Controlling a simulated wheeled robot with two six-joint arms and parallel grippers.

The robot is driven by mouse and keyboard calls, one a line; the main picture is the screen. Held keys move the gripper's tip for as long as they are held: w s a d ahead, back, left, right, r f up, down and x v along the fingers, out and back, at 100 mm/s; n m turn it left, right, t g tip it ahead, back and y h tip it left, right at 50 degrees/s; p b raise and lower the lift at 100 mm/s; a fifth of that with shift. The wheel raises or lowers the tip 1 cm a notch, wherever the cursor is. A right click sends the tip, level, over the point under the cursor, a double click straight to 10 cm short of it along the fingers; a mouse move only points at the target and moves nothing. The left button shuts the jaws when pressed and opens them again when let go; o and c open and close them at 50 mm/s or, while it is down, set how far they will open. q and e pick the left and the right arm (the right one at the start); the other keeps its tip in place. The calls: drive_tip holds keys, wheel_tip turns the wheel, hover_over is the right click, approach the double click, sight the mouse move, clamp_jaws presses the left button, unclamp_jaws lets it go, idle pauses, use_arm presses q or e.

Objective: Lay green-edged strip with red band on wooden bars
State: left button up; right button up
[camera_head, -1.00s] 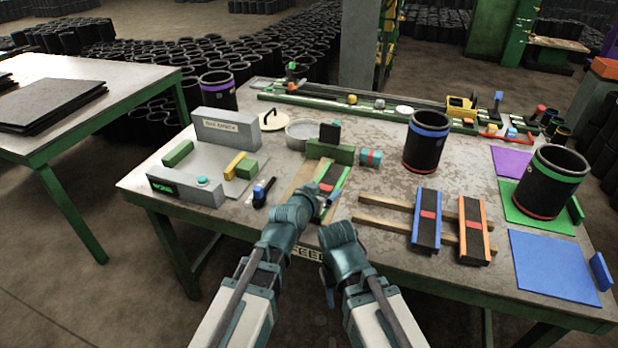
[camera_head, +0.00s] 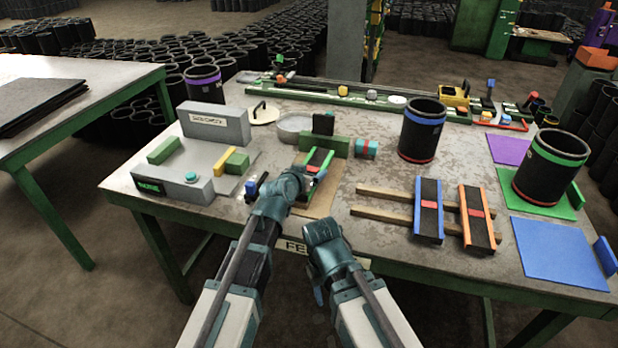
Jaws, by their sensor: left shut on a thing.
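The green-edged strip with a red band (camera_head: 317,167) is at the tip of my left gripper (camera_head: 300,184), in front of the green block. My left gripper is shut on the strip; its fingers and the strip's near end are partly hidden by my wrist. Two wooden bars (camera_head: 375,214) lie to the right, running sideways. A blue-edged strip (camera_head: 428,208) and an orange-edged strip (camera_head: 477,217), each with a red band, lie across their right part. The bars' left ends are bare. My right gripper (camera_head: 319,290) is low at the table's front edge, its fingers mostly hidden.
A green block (camera_head: 325,146) with a black upright piece stands behind the strip, and a teal box with a red band (camera_head: 366,149) beside it. A grey device (camera_head: 176,184) is at left. A black blue-banded sleeve (camera_head: 422,130) stands behind the bars. A wooden board (camera_head: 326,200) lies nearby.

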use_arm(q)
drive_tip(key=shift+a, duration=0.1)
drive_tip(key=shift+f, duration=0.15)
drive_tip(key=shift+f, duration=0.2)
drive_tip(key=o, duration=1.1)
drive_tip(key=shift+r, duration=0.1)
